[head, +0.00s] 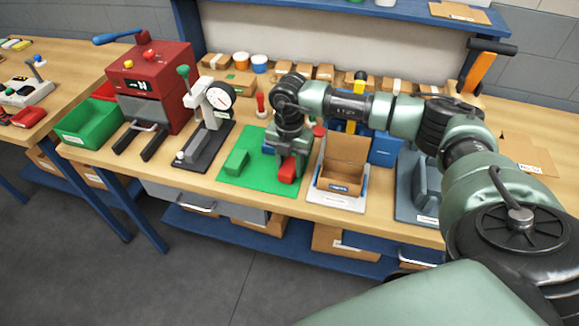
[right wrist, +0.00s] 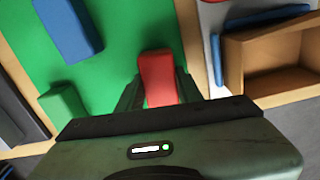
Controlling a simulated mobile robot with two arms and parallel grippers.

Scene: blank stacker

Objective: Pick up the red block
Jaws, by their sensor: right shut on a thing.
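The red block (head: 287,173) is at the right front part of the green mat (head: 255,182). My right gripper (head: 289,168) comes down over it from above and is shut on it. In the right wrist view the red block (right wrist: 157,76) sits between the two dark green fingers. I cannot tell whether it touches the mat. A green block (head: 236,162) lies to the left on the mat; it also shows in the right wrist view (right wrist: 62,104). A blue block (right wrist: 67,29) lies on the mat in the right wrist view. My left gripper is out of view.
An open cardboard box (head: 341,180) stands right of the mat. Left of the mat are a dial gauge stand (head: 212,110), a red press (head: 152,85) and a green bin (head: 88,126). A blue bin (head: 385,150) stands behind the box. Small cartons line the back.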

